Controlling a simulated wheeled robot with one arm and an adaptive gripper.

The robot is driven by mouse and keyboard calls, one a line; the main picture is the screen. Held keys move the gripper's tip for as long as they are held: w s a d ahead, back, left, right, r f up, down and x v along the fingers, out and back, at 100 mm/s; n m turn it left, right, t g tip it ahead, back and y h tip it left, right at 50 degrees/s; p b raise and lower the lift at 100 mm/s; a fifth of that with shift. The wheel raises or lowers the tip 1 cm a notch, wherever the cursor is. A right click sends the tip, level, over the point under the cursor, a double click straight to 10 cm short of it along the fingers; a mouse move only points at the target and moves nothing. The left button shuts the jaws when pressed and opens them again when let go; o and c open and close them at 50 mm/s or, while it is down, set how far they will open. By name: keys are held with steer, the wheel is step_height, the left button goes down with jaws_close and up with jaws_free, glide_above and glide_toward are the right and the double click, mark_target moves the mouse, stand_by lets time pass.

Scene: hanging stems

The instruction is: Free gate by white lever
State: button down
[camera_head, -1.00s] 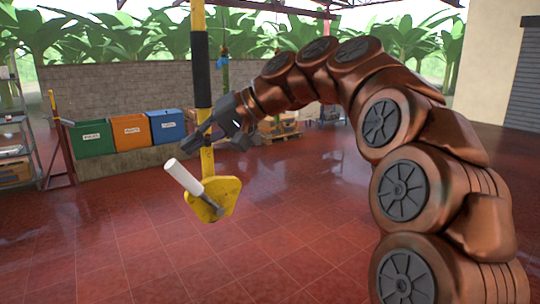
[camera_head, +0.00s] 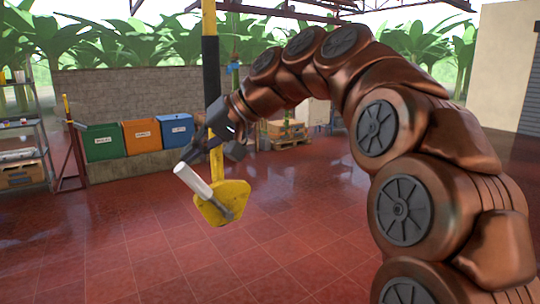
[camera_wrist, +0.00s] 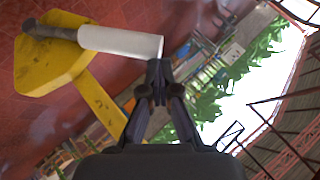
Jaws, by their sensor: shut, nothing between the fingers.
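The white lever (camera_head: 192,180) is a white cylindrical grip on a grey shaft. It slants up and left from a yellow plate (camera_head: 222,203) at the foot of a yellow-and-black hanging bar (camera_head: 211,70). My gripper (camera_head: 187,154) is just above the lever's upper end. In the wrist view my gripper (camera_wrist: 158,68) is shut and empty, with its fingertips by the free end of the white grip (camera_wrist: 120,42). I cannot tell whether they touch it. The yellow plate (camera_wrist: 45,65) shows at the upper left there.
Green (camera_head: 102,142), orange (camera_head: 142,135) and blue (camera_head: 172,129) bins stand along the low grey wall. A shelf rack (camera_head: 22,150) is at the far left. A pallet with boxes (camera_head: 285,131) stands behind my arm. The red tiled floor is open around the plate.

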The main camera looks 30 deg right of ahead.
steer(key=w+d+p+v, duration=0.1)
steer(key=w+v, duration=0.1)
steer(key=v, duration=1.1)
steer(key=shift+w+r, duration=0.25)
steer(key=shift+r, duration=0.05)
steer(key=shift+d, duration=0.1)
steer(key=s+a+f+g+h, duration=0.1)
steer(key=s+a+f, duration=0.25)
steer(key=f, duration=0.25)
steer(key=s+a+f+g+h+p, duration=0.1)
steer(key=s+a+f+g, duration=0.1)
steer(key=a+f, duration=0.35)
steer(key=s+a+f+g+h, duration=0.1)
steer(key=s+a+f, duration=0.1)
steer(key=f, duration=0.5)
steer(key=s+d+f+g+h, duration=0.2)
steer(key=s+f, duration=0.8)
steer(key=f, duration=0.1)
steer(key=s+d+f+n+g+h+p, duration=0.1)
steer(key=s+d+f+g+h, duration=0.1)
steer(key=s+f, duration=0.8)
steer(key=shift+s+d+f+n+h, duration=0.3)
steer(key=shift+d+f, duration=0.3)
steer(key=shift+f, duration=0.1)
steer(key=c, duration=1.9)
jaws_free()
